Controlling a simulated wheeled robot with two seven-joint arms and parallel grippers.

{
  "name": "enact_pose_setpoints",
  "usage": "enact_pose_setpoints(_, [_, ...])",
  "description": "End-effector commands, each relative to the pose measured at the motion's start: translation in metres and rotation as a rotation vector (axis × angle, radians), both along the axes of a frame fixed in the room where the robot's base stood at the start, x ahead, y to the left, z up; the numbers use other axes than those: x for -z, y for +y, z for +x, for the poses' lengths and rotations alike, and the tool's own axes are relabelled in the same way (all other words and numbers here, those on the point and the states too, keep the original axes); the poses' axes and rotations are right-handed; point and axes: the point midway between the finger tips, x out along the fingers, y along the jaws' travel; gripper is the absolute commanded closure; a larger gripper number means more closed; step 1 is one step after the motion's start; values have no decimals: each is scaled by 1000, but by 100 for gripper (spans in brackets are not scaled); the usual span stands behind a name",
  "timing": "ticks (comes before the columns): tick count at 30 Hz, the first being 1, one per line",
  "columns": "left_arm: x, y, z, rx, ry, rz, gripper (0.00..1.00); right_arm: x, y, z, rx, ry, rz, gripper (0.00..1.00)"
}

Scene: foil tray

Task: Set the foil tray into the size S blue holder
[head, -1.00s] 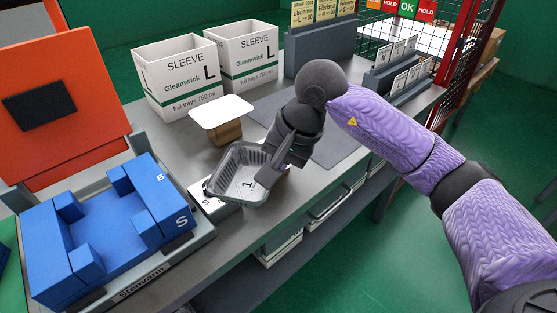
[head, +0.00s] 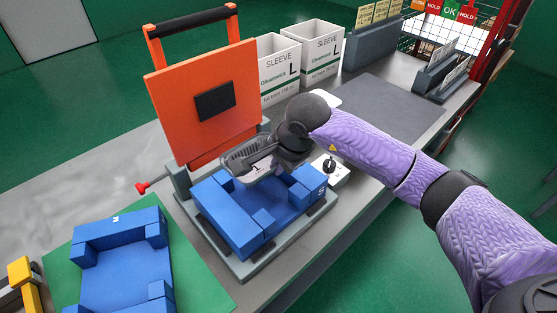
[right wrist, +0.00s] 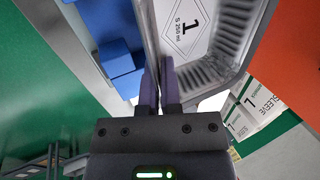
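The foil tray (head: 238,163) is grey and ribbed, with a label reading "S 250 ml" in the right wrist view (right wrist: 228,62). My right gripper (head: 272,166) is shut on the tray's wall; in the right wrist view its fingers (right wrist: 160,82) pinch the rim. The tray hangs tilted above the back part of the blue holder marked S (head: 238,232), apart from it as far as I can see. The holder's recess is empty where it shows; the tray and gripper hide its back edge. My left gripper is not in view.
The orange raised lid (head: 170,100) stands close behind the tray. A second blue holder, marked M (head: 150,222), lies on a green mat at left. A white box with a black knob (head: 340,177) is right of the S holder. White sleeve boxes (head: 318,50) stand behind.

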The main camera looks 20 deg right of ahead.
Motion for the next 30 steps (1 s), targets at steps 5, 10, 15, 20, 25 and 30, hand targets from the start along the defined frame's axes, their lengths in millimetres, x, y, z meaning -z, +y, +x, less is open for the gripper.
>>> enact_pose_setpoints(5, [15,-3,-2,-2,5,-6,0,20,0,0,0,2,0,100])
enact_pose_setpoints(10, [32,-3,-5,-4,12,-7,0,45,0,0,-2,4,0,100])
enact_pose_setpoints(15, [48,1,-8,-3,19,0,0,68,0,0,-2,3,2,100])
enact_pose_setpoints(20, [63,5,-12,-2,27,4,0,87,0,0,-2,2,-1,100])
enact_pose_setpoints(25, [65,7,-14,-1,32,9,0,90,0,0,-2,1,0,100])
enact_pose_setpoints(30, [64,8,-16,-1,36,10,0,88,0,0,-2,0,0,94])
